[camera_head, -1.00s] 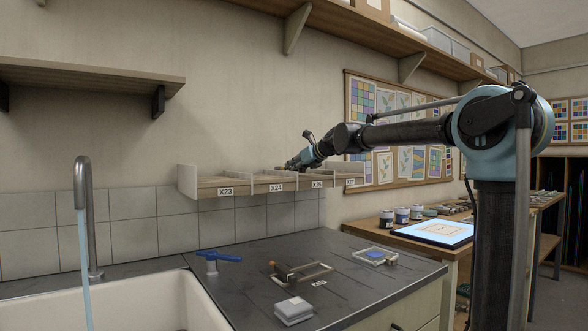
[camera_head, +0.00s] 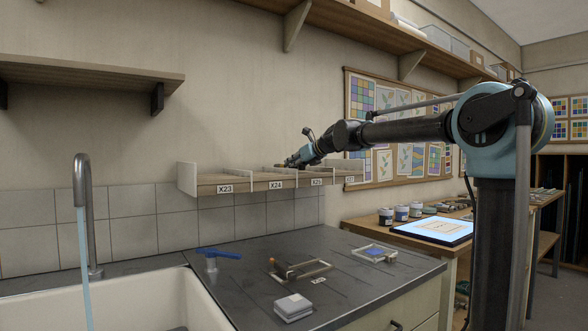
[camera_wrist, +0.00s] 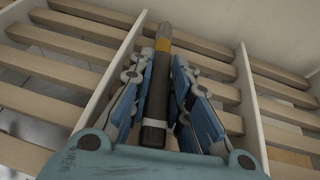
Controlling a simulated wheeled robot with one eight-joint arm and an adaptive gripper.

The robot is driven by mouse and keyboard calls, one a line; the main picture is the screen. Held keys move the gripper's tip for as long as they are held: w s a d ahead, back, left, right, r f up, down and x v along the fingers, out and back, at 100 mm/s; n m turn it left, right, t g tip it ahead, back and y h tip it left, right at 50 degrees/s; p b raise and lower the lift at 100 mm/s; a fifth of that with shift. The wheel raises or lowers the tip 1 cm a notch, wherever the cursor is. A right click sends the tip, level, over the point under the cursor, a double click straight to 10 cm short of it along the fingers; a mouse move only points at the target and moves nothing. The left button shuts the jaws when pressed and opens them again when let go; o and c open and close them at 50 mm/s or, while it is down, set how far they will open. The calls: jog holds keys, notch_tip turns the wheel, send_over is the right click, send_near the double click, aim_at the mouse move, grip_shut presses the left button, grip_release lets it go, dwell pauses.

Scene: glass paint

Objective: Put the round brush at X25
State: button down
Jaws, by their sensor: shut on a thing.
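The brush is over the wooden slats, between two white dividers. I cannot tell whether it touches the slats. In the head view my gripper (camera_head: 287,163) is at the slatted wall shelf (camera_head: 235,180), above and behind its front edge near the labels X24 (camera_head: 276,184) and X25 (camera_head: 317,182). The head view does not show clearly which bay it is over.
White dividers (camera_wrist: 110,82) stand close on both sides of the gripper. Below the shelf, the dark counter (camera_head: 230,285) holds a blue-handled tool (camera_head: 218,254), small frames and a pale block (camera_head: 293,307). A sink with running water is at lower left.

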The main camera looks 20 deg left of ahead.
jog(key=c, duration=1.4)
grip_release()
jog(key=shift+o, duration=0.5)
jog(key=o, duration=0.5)
jog(key=shift+o, duration=0.2)
jog(key=shift+r, duration=4)
